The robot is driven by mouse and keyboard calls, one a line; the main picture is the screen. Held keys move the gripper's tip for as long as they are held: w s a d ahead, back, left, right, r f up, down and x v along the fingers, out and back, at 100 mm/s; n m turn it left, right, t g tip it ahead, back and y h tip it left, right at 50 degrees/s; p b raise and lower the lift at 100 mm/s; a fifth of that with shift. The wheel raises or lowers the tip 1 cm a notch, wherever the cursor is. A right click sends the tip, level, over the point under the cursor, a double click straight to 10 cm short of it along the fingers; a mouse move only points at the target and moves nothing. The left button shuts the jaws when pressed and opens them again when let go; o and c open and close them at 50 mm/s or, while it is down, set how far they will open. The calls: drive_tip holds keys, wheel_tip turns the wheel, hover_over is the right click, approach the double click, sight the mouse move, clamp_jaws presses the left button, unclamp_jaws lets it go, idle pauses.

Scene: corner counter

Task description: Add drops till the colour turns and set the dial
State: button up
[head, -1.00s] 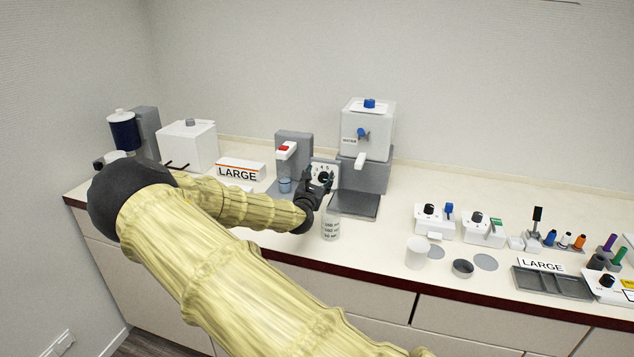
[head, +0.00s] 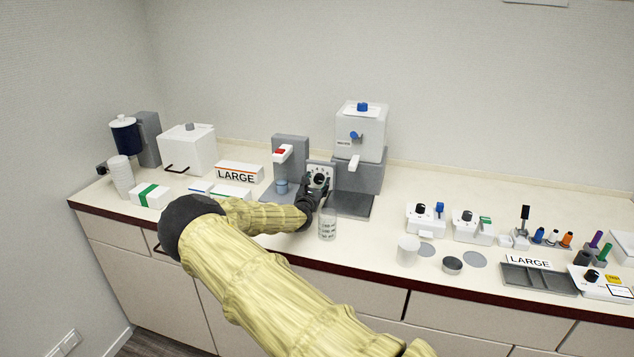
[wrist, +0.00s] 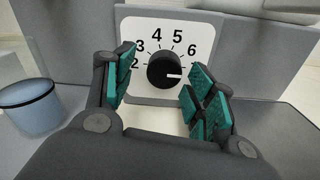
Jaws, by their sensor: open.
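The dial (wrist: 164,71) is a black knob with a white pointer on a white numbered plate (wrist: 184,30). Its pointer faces right, below the 6; the number there is hidden by a finger. It also shows in the head view (head: 319,179). My gripper (wrist: 161,92) is open in front of the dial, one finger on each side, with nothing held. In the head view my gripper (head: 313,191) is at the plate's front. A grey dispenser (head: 291,160) with a red-topped white head stands left of the dial. Below it is a small cup of bluish liquid (head: 281,187), also in the wrist view (wrist: 32,108).
A clear marked beaker (head: 327,229) stands close in front of my gripper. A water dispenser (head: 361,130) with a dark tray (head: 356,205) is to the right. A LARGE sign (head: 239,173) and white boxes are left. Small devices and a grey tray (head: 538,278) are far right.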

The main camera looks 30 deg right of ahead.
drive_tip(key=shift+d+r, duration=0.1)
drive_tip(key=shift+d, duration=0.1)
drive_tip(key=shift+s+r, duration=0.25)
drive_tip(key=shift+w+f, duration=0.15)
drive_tip(key=shift+w, duration=0.05)
drive_tip(key=c, duration=0.4)
drive_tip(key=shift+d, duration=0.1)
drive_tip(key=c, duration=0.6)
